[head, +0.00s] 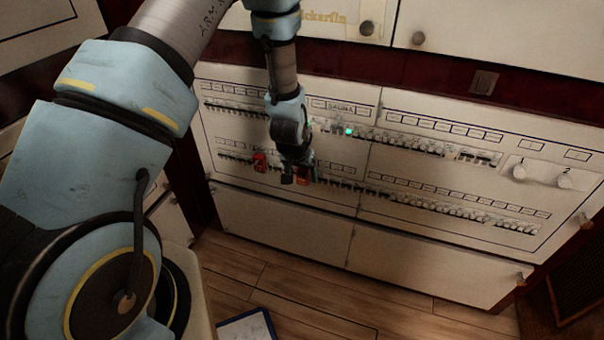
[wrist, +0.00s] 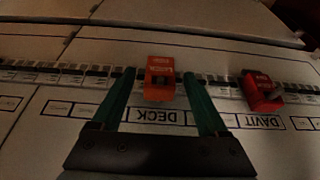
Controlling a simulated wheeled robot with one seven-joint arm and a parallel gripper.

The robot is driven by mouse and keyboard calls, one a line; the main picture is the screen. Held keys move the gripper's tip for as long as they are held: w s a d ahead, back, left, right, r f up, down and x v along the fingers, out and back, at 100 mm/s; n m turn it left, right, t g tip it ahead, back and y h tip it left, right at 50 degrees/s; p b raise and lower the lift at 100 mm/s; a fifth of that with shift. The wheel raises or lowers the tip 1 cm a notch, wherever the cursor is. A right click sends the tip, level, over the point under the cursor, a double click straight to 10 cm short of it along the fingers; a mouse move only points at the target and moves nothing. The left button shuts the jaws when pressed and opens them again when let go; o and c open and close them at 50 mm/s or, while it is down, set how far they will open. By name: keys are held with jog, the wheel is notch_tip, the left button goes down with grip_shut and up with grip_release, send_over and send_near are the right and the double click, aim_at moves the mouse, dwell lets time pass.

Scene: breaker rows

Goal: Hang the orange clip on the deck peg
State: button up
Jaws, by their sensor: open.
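The orange clip (wrist: 160,80) is at the lower breaker row, beside the DECK label (wrist: 157,116) in the wrist view. It also shows in the head view (head: 303,174), partly hidden by my gripper. My gripper (wrist: 158,76) is open, with one green finger on each side of the clip and a visible gap to both. In the head view my gripper (head: 296,177) is close to the panel at the lower row. The deck peg is hidden behind the clip, and I cannot tell how the clip sits on it.
A red clip (wrist: 262,91) sits at the DAVIT label, right of my gripper in the wrist view; in the head view it is to the left (head: 260,162). Breaker switches line both sides. A green lamp (head: 348,132) glows in the upper row. A clipboard (head: 246,329) lies on the floor.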

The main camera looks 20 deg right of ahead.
jog(key=v, duration=1.1)
jog(key=shift+f, duration=0.1)
dwell(0.7)
